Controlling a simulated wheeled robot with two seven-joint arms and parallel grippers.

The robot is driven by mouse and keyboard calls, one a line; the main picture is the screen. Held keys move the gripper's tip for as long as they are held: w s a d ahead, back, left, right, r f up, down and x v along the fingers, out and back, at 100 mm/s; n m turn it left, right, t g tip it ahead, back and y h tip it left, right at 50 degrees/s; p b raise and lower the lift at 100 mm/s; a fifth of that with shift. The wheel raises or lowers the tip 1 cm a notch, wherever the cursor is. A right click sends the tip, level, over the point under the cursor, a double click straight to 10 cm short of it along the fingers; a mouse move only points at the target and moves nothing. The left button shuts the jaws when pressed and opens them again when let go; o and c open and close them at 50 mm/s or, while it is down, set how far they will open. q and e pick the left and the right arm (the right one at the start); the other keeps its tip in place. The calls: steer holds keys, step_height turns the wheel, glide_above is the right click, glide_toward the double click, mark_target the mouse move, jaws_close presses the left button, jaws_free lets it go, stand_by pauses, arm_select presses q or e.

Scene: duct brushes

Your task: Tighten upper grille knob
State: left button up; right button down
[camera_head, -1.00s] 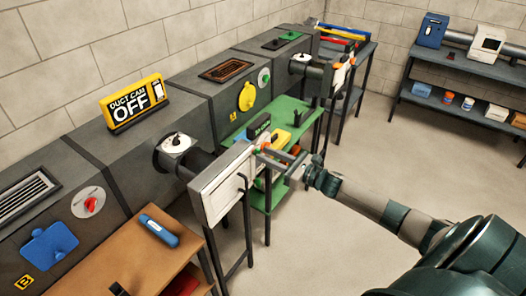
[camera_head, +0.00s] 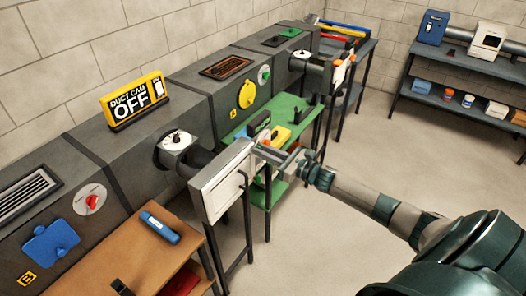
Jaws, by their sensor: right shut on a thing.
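The grille end (camera_head: 222,187) is a pale square frame on a side duct, held up by a dark stand. My right gripper (camera_head: 263,151) is at the upper right edge of this frame, shut on the small upper knob. The jaws cover most of the knob, and a little orange (camera_head: 266,141) shows beside them. My left gripper is not in view.
A long grey duct (camera_head: 120,160) runs along the wall with a yellow "DUCT CAM OFF" sign (camera_head: 135,101). A green table (camera_head: 297,112) stands behind the gripper. A wooden table (camera_head: 130,243) holds a blue tube (camera_head: 160,227). The floor on the right is clear.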

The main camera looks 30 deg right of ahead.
steer(key=shift+m, duration=0.3)
step_height(320, 180, down, 2)
steer(key=m+b, duration=0.2)
steer(key=m, duration=3.2)
steer(key=shift+f+m, duration=0.15)
steer(key=shift+m, duration=0.15)
steer(key=c, duration=1.9)
jaws_free()
